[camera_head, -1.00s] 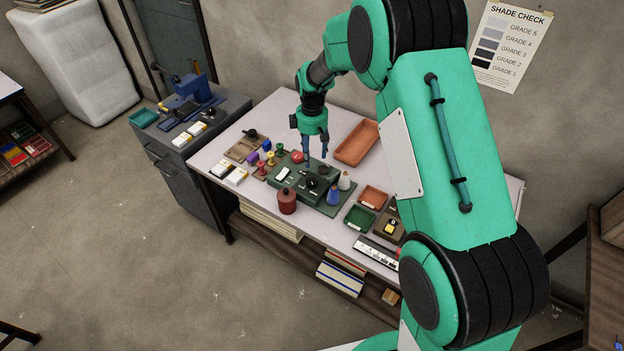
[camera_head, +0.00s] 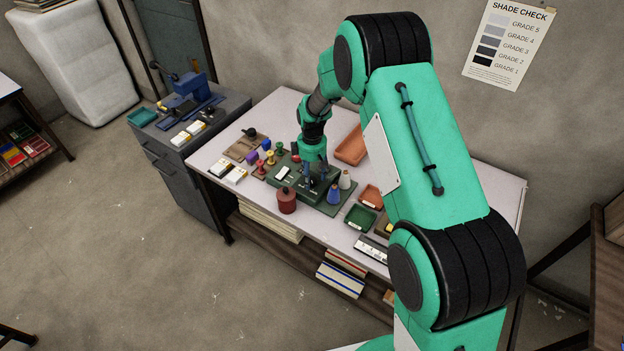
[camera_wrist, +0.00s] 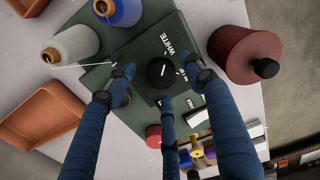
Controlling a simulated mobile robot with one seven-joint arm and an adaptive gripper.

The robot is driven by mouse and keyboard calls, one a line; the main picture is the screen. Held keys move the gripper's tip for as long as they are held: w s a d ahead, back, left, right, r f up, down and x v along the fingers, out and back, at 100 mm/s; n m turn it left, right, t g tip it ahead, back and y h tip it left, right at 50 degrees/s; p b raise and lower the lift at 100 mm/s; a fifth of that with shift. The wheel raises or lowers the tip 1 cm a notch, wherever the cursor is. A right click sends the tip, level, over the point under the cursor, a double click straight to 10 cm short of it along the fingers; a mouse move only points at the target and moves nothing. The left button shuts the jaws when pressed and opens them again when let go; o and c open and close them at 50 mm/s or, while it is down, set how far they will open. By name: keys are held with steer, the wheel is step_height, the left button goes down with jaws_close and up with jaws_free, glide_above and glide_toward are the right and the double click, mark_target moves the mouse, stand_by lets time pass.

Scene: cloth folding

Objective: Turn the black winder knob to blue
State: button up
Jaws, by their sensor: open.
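The black winder knob (camera_wrist: 160,71) is round with a white pointer line, on top of the dark green winder box (camera_wrist: 150,42). White lettering beside it reads WHITE (camera_wrist: 179,48); other labels are partly covered by a finger, and I cannot read BLUE. The pointer slants toward the upper right in the wrist view, near the lettering. My gripper (camera_wrist: 157,82) has blue fingers spread around the knob, open, with gaps visible on its sides. In the head view my gripper (camera_head: 312,181) is low over the winder and hides the knob.
Small coloured spools (camera_head: 270,158) stand on the left. An orange tray (camera_head: 350,148) lies behind.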

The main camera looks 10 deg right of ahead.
steer(key=shift+f, duration=0.6)
steer(key=c, duration=1.1)
steer(key=m+p, duration=0.1)
steer(key=m, duration=0.3)
steer(key=shift+s, duration=0.1)
steer(key=m+p, duration=0.1)
steer(key=m, duration=0.4)
steer(key=shift+p, duration=0.35)
steer(key=m, duration=0.4)
steer(key=shift+s+a+f+p, duration=0.1)
steer(key=shift+p, duration=0.3)
steer(key=shift+m, duration=2.2)
steer(key=shift+a, duration=0.1)
